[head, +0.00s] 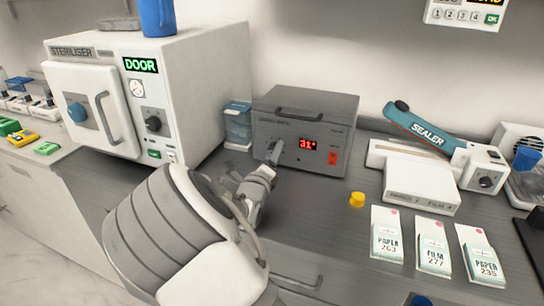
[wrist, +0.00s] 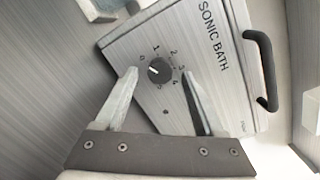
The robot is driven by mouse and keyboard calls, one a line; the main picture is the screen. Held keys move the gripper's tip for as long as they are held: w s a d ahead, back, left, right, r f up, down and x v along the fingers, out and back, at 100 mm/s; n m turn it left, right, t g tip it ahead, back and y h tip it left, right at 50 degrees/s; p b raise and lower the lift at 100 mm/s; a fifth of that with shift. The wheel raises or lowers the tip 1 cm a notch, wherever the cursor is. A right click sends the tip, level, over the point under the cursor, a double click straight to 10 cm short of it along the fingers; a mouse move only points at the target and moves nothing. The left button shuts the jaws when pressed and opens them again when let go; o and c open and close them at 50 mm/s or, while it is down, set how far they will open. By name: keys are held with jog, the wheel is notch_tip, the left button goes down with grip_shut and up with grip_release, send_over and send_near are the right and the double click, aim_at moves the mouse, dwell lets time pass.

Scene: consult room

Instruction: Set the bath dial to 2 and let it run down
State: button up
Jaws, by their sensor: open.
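The sonic bath (head: 325,120) is a grey box on the counter with its lid down and a red display reading 31°. In the wrist view its front panel (wrist: 205,45) appears tilted. The black dial (wrist: 160,70) has printed numbers around it; its pale mark seems to point toward the 0 side. My gripper (wrist: 158,77) is open, with one finger on either side of the dial in that view; I cannot tell whether they touch it.
The steriliser (head: 195,90) stands left of the bath. To the right are a sealer (head: 425,180), several paper and film packets (head: 433,245) and a small yellow item (head: 357,199). A red switch (head: 332,158) sits right of the display.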

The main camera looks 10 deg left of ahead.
jog(key=shift+w, duration=0.25)
grip_shut()
